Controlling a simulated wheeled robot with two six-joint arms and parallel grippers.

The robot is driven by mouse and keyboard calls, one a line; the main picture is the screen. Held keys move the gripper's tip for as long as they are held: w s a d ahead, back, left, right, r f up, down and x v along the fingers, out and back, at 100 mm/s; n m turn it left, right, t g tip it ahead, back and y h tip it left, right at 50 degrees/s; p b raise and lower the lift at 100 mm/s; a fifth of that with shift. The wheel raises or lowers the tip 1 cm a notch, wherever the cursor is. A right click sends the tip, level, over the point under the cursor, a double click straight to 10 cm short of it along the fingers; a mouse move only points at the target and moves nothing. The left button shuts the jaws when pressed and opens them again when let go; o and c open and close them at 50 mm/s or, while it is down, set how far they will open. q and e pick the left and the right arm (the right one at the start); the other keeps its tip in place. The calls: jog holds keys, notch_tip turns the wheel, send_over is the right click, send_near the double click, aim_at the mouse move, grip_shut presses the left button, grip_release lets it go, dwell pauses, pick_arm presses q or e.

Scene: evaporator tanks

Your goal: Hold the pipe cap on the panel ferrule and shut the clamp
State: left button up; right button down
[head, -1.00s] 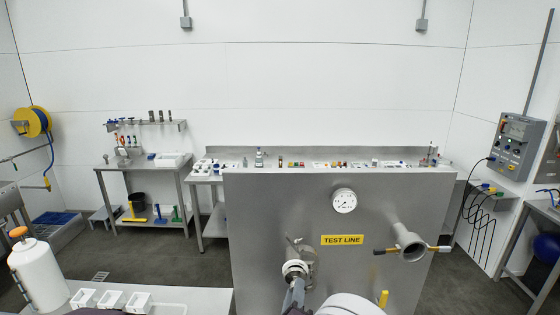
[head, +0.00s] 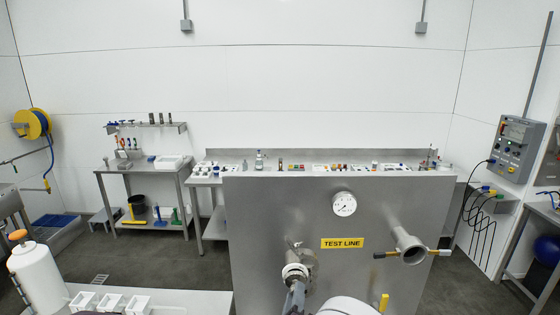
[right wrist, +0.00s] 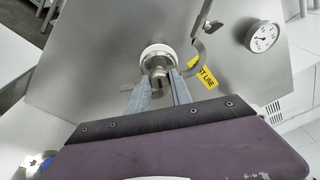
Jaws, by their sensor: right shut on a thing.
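The grey metal panel (head: 262,215) stands ahead with a yellow TEST LINE label (head: 342,243). My right gripper (head: 294,285) reaches up from below to the fitting at the left of the label. In the right wrist view, its fingers (right wrist: 160,88) are shut on the back of a round metal pipe cap (right wrist: 156,63). A white ring (right wrist: 158,49) shows around the cap, in line with the panel ferrule, which is mostly hidden. I cannot tell whether cap and ferrule touch all round. The metal clamp (right wrist: 212,44) hangs open beside the ferrule. My left gripper is not in view.
A round gauge (head: 344,203) sits above the label. A wide pipe outlet (head: 409,246) with side handles sticks out at the right. A yellow handle (head: 384,301) stands low on the panel. A white bottle (head: 37,276) and small trays are at the lower left.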

jog(key=shift+x, duration=0.8)
jog(key=shift+s+a+r, duration=0.15)
jog(key=shift+s, duration=0.1)
dwell(0.4)
dwell(0.8)
